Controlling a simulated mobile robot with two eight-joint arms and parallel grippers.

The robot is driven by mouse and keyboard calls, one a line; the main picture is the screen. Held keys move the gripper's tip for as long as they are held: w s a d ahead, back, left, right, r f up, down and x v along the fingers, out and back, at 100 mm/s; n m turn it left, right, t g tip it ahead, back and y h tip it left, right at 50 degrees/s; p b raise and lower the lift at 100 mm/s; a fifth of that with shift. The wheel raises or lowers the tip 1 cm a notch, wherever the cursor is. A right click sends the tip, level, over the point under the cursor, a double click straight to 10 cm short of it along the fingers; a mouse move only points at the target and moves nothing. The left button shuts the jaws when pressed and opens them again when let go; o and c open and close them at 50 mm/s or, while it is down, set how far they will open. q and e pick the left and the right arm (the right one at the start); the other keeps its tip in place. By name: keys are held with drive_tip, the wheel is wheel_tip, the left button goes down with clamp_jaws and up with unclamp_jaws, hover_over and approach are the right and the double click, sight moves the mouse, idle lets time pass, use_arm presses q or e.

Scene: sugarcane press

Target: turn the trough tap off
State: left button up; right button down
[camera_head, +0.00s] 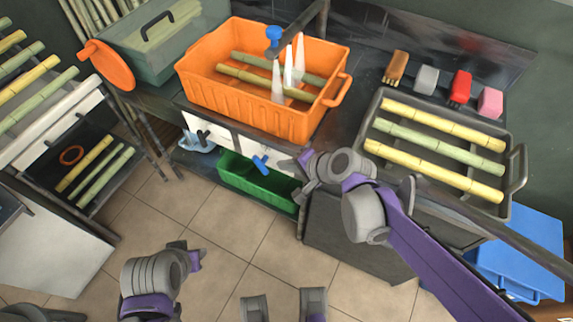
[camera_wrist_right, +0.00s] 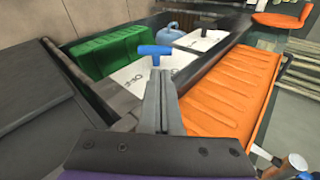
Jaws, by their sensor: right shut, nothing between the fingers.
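A blue T-shaped tap handle (camera_head: 261,165) sits at the front of the bench, below the orange crate and over a green bin. It also shows in the right wrist view (camera_wrist_right: 155,50), just beyond the fingertips. My right gripper (camera_head: 285,166) is shut and empty, close to the handle's right side; whether it touches cannot be told. Its closed fingers show in the wrist view (camera_wrist_right: 160,75). A second blue tap top (camera_head: 274,35) is above the orange crate, with white streaks below it. My left gripper (camera_head: 195,258) is low at left, over the floor; its jaws are unclear.
The orange crate (camera_head: 240,117) holds green canes. The green bin (camera_head: 240,179) stands under the bench. A dark tray (camera_head: 372,140) with several canes is at right, near sponges and brushes. A blue crate (camera_head: 520,250) is at lower right. The tiled floor (camera_head: 215,225) is open in front.

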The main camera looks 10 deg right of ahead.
sight(258, 161)
drive_tip(key=x, duration=0.3)
drive_tip(key=b+x, duration=0.1)
drive_tip(key=x, duration=0.2)
drive_tip(key=b+x, duration=0.1)
drive_tip(key=x, duration=0.3)
drive_tip(key=shift+w+a+r, duration=0.2)
drive_tip(key=shift+w+r, duration=0.1)
drive_tip(key=shift+r, duration=0.05)
drive_tip(key=shift+r, duration=0.1)
drive_tip(key=shift+a+h, duration=0.15)
drive_tip(key=shift+h, duration=0.15)
